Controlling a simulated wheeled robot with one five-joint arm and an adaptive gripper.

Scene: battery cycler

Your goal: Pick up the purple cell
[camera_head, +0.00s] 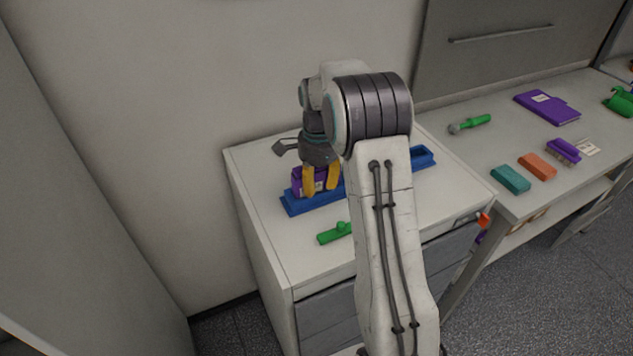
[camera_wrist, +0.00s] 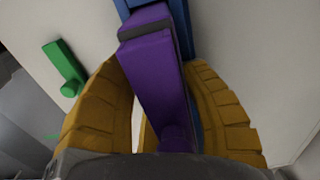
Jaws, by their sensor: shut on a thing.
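The purple cell (camera_head: 298,181) is at the left end of a long blue tray (camera_head: 293,206) on top of the white cabinet. My gripper (camera_head: 320,186) comes down over it from above, with its yellow fingers on the cell. In the wrist view the purple cell (camera_wrist: 157,80) stands between the two yellow fingers of my gripper (camera_wrist: 168,110), and part of the blue tray (camera_wrist: 181,20) shows behind it. The fingers are shut on the cell. Whether the cell touches the tray or is lifted from it, I cannot tell. My arm hides the middle of the tray.
A green object (camera_head: 334,233) lies on the cabinet (camera_head: 290,259) in front of the tray. On the bench at the right are a teal block (camera_head: 511,179), an orange block (camera_head: 538,165), a purple binder (camera_head: 547,107) and a green-handled tool (camera_head: 473,123). A wall stands behind the cabinet.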

